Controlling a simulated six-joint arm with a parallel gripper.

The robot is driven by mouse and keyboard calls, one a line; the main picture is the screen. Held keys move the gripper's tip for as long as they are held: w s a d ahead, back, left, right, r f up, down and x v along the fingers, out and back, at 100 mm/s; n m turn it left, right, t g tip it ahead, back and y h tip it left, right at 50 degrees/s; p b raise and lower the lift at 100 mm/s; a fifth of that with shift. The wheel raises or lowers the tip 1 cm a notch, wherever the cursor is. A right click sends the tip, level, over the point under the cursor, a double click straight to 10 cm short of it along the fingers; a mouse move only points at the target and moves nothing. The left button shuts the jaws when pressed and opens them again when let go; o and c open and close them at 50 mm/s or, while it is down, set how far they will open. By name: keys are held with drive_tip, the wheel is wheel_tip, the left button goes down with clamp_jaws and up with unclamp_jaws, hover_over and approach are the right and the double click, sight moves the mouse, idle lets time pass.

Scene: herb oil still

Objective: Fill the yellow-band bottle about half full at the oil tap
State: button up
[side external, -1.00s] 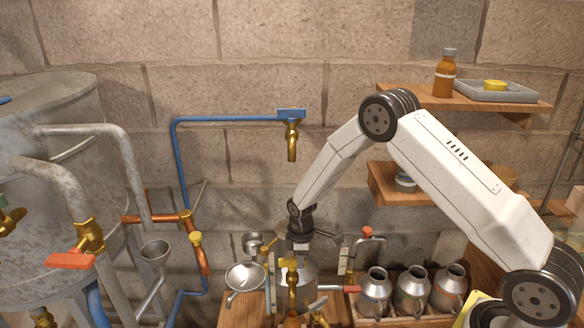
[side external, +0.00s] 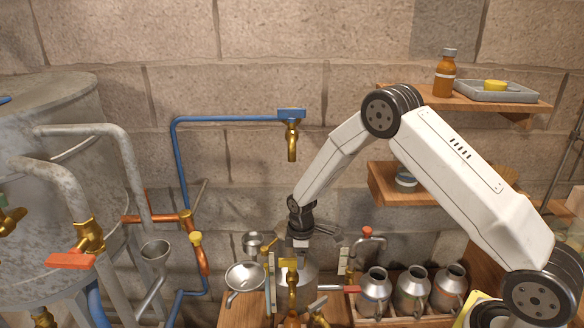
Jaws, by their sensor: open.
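I cannot make out a yellow-band bottle for certain. A small amber-brown shape (side external: 292,322) shows at the bottom edge below a brass tap with a yellow top (side external: 291,288); I cannot tell whether it is a bottle or has a band. This tap may be the oil tap. My gripper (side external: 307,268) points down behind the tap, its two pale fingers wide apart and open. A grey metal vessel (side external: 310,285) shows between and beyond the fingers; I see nothing gripped. No liquid stream is visible.
An amber bottle with a pale band (side external: 445,75) stands on the upper shelf beside a grey tray (side external: 470,94). Several metal jugs (side external: 412,290) stand right of my gripper. A metal funnel (side external: 245,277), blue pipe (side external: 225,120) and large still (side external: 50,180) are at left.

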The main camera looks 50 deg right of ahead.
drive_tip(key=shift+r, duration=3.4)
drive_tip(key=s+a+r+m+t, duration=0.1)
drive_tip(key=s+r+m, duration=0.3)
drive_tip(key=s, duration=0.5)
drive_tip(key=s+a+r+m+t, duration=0.1)
drive_tip(key=s+r+m, duration=0.3)
drive_tip(key=s, duration=0.6)
drive_tip(key=shift+s+a+r+m+t, duration=0.2)
drive_tip(key=shift+a+r+m+t, duration=0.1)
drive_tip(key=shift+a+r, duration=0.6)
